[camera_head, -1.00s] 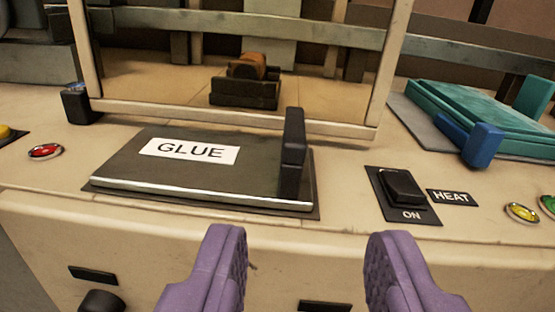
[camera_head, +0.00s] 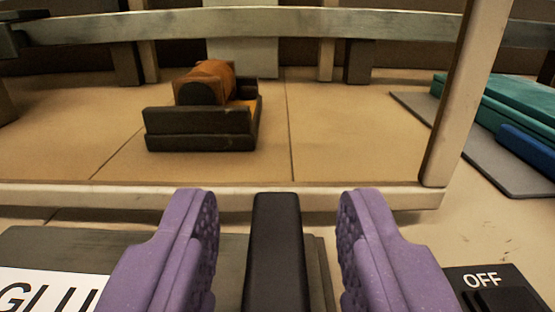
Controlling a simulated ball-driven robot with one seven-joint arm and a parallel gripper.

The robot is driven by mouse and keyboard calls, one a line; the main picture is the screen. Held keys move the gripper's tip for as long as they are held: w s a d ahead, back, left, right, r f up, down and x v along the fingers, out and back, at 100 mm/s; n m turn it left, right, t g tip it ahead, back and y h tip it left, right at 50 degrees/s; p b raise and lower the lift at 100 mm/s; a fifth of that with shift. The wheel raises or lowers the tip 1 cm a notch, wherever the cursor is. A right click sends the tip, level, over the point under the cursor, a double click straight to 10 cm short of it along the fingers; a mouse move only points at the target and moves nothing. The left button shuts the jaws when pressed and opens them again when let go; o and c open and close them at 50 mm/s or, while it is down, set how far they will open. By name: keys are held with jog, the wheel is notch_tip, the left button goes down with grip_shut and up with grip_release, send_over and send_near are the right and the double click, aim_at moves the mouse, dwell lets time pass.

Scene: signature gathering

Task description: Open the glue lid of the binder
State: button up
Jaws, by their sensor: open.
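The glue lid (camera_head: 130,246) is a dark flat plate at the lower left, with a white label (camera_head: 48,290) whose letters are partly cut off by the frame edge. Its upright black handle (camera_head: 275,250) stands at the bottom middle. My gripper (camera_head: 277,225) is open, with one purple finger on each side of the handle. A gap shows between the handle and each finger, so neither finger appears to touch it. The lower part of the handle is out of frame.
A pale frame bar (camera_head: 300,200) runs just beyond the handle, with a post (camera_head: 458,100) at the right. Behind it, a dark block with an orange roll (camera_head: 205,110) sits on the tan floor. A switch panel marked OFF (camera_head: 490,280) lies at the lower right. Teal pads (camera_head: 505,105) are at far right.

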jog(key=shift+w, duration=0.45)
grip_shut()
jog(key=shift+r, duration=0.15)
